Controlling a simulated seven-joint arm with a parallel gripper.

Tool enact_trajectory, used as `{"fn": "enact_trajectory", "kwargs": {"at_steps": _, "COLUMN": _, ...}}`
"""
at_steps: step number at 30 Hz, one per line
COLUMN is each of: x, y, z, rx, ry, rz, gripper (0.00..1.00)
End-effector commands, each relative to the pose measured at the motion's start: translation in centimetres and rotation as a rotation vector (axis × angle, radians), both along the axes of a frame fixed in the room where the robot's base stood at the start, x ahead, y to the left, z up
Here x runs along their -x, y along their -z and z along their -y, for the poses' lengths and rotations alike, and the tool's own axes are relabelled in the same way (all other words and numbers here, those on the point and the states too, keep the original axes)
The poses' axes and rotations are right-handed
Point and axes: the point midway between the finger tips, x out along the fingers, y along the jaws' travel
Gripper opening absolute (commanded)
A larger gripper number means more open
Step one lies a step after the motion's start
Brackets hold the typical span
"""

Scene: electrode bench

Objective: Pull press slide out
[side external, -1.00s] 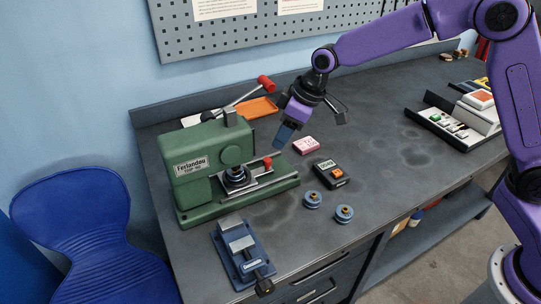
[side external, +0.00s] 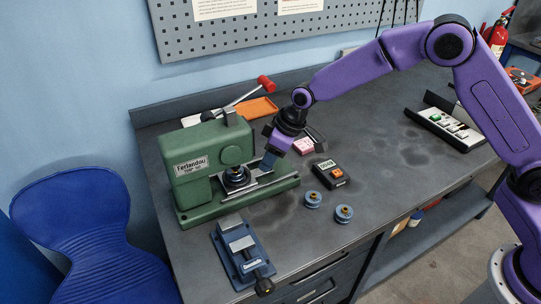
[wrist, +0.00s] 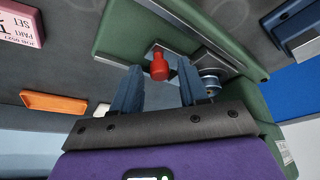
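The green press (side external: 208,160) stands at the left of the bench, with a slide (side external: 262,184) running along its bed toward the right. A round dark die (side external: 236,177) sits on the slide under the press head. In the wrist view, the slide's red knob (wrist: 159,66) stands beyond and between my fingertips. My gripper (side external: 268,163) is just above the slide's right end, its fingers hiding the knob in the side view. In the wrist view, my gripper (wrist: 157,76) has its two blue fingers apart with clear space between them. I cannot tell whether either finger touches the knob.
A blue vise (side external: 243,254) stands in front of the press. A dark timer (side external: 329,174) and two blue spools (side external: 343,214) lie to the right. A pink box (side external: 303,146) and an orange tray (side external: 257,108) are behind. The press's red-tipped lever (side external: 265,83) rises behind my gripper.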

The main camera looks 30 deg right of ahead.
Motion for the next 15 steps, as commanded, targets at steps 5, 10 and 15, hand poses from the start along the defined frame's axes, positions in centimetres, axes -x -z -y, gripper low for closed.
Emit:
{"fn": "enact_trajectory", "kwargs": {"at_steps": 5, "x": 0.0, "y": 0.0, "z": 0.0, "rx": 0.001, "ry": 0.000, "rz": -0.001, "gripper": 0.00}}
{"fn": "enact_trajectory", "kwargs": {"at_steps": 10, "x": 0.0, "y": 0.0, "z": 0.5, "rx": 0.001, "ry": 0.002, "rz": -0.002, "gripper": 0.00}}
{"fn": "enact_trajectory", "kwargs": {"at_steps": 15, "x": 0.0, "y": 0.0, "z": 3.9, "rx": 0.001, "ry": 0.008, "rz": -0.004, "gripper": 0.00}}
